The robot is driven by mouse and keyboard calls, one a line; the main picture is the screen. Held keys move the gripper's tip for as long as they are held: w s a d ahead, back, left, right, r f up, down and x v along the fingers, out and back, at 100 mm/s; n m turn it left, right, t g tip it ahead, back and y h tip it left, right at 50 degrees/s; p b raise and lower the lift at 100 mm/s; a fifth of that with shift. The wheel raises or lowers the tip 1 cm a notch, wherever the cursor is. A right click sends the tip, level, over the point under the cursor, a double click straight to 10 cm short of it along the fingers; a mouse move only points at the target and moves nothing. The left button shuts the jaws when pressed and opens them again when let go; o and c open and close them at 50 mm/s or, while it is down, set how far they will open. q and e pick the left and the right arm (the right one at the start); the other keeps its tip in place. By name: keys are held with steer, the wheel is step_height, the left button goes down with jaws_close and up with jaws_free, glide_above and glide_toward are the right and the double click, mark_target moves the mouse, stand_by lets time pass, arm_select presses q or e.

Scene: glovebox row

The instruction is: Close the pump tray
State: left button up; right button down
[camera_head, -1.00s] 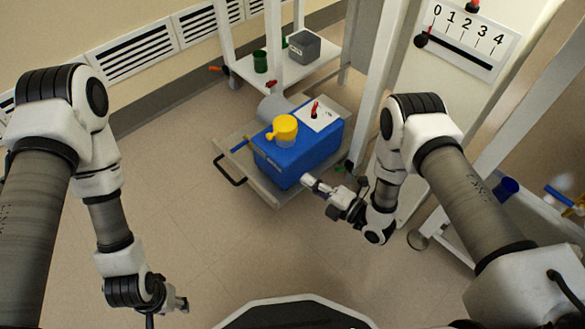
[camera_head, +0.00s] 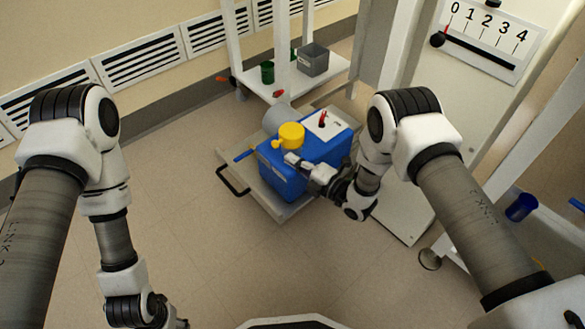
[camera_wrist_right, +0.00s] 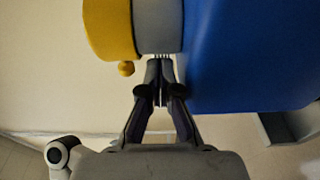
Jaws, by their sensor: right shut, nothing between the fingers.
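The pump tray (camera_head: 262,193) is a pale grey pull-out tray that sticks out between the white frame posts, with a black handle (camera_head: 232,186) at its front. On it stands a blue pump (camera_head: 284,180) with a yellow cap (camera_head: 291,134) and a grey cylinder; the pump also shows in the right wrist view (camera_wrist_right: 250,50), beside the yellow cap (camera_wrist_right: 108,25). My right gripper (camera_head: 292,160) is shut and empty, at the pump's near upper side; I cannot tell whether it touches. My left gripper (camera_head: 180,322) is at the bottom edge, mostly cut off.
A white shelf (camera_head: 330,80) behind holds a grey box (camera_head: 313,60) and a green cup (camera_head: 267,72). A numbered scale panel (camera_head: 490,35) is at upper right, and a blue cup (camera_head: 521,207) stands at right. The floor left of the tray is clear.

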mark_target(318, 149)
steer(key=w+d, duration=0.1)
steer(key=d, duration=0.1)
steer(key=w+d+b, duration=0.1)
steer(key=w+d, duration=0.1)
steer(key=w+d+b, duration=0.1)
steer(key=w+d, duration=0.1)
steer(key=d, duration=0.1)
steer(key=shift+w+d, duration=0.2)
steer(key=shift+d, duration=0.1)
